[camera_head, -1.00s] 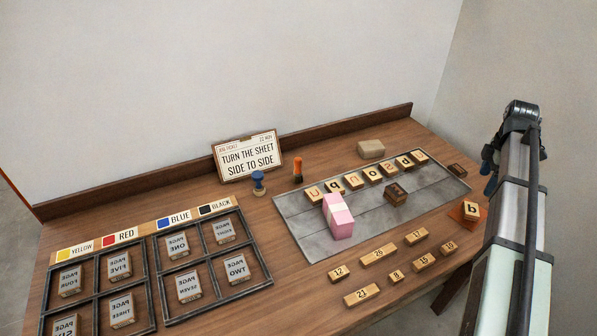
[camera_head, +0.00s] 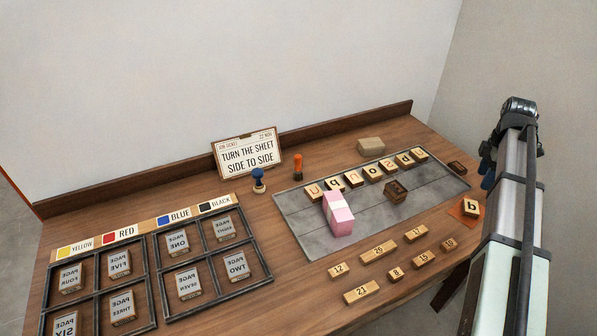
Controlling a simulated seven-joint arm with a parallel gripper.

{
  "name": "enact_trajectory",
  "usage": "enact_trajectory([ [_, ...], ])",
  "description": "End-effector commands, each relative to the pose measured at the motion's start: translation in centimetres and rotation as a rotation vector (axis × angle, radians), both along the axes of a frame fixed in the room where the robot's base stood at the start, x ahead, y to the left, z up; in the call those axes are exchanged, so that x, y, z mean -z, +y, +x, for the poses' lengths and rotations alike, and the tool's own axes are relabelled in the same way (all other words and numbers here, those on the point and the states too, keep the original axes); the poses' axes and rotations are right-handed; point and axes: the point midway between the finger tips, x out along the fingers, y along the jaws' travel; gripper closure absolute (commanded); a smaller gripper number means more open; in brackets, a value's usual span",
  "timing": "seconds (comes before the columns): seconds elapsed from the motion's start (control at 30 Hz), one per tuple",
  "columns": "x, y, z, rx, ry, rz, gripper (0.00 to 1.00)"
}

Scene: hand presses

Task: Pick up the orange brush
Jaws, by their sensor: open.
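The orange brush (camera_head: 298,167) stands upright on the wooden table behind the grey slab's upper left edge. It has an orange top and a darker lower end, and nothing visible touches it. My arm rises along the right side of the picture, well to the right of the brush. I cannot make out my gripper's fingertips; the far end of the arm is hidden behind its own links.
A blue-topped stamp (camera_head: 258,180) and a sign (camera_head: 248,153) stand left of the brush. The grey slab (camera_head: 290,208) carries letter blocks, a pink-and-white block (camera_head: 338,214) and a dark block (camera_head: 396,191). A beige block (camera_head: 371,145) lies behind. Divided trays (camera_head: 153,285) fill the left.

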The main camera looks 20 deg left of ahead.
Motion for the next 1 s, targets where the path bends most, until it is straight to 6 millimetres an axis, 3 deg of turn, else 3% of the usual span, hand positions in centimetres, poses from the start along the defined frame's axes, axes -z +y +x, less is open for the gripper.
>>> enact_trajectory([
  [0.17, 0.0, 5.3, 0.6, -0.073, -0.001, 0.0, 0.41],
  [0.53, -0.5, 22.1, 0.8, -0.301, -0.005, 0.0, 0.41],
  [0.8, -1.2, 34.6, -0.6, -0.469, -0.009, 0.011, 0.41],
  [1.0, -1.7, 42.2, -2.2, -0.567, -0.012, 0.027, 0.41],
])
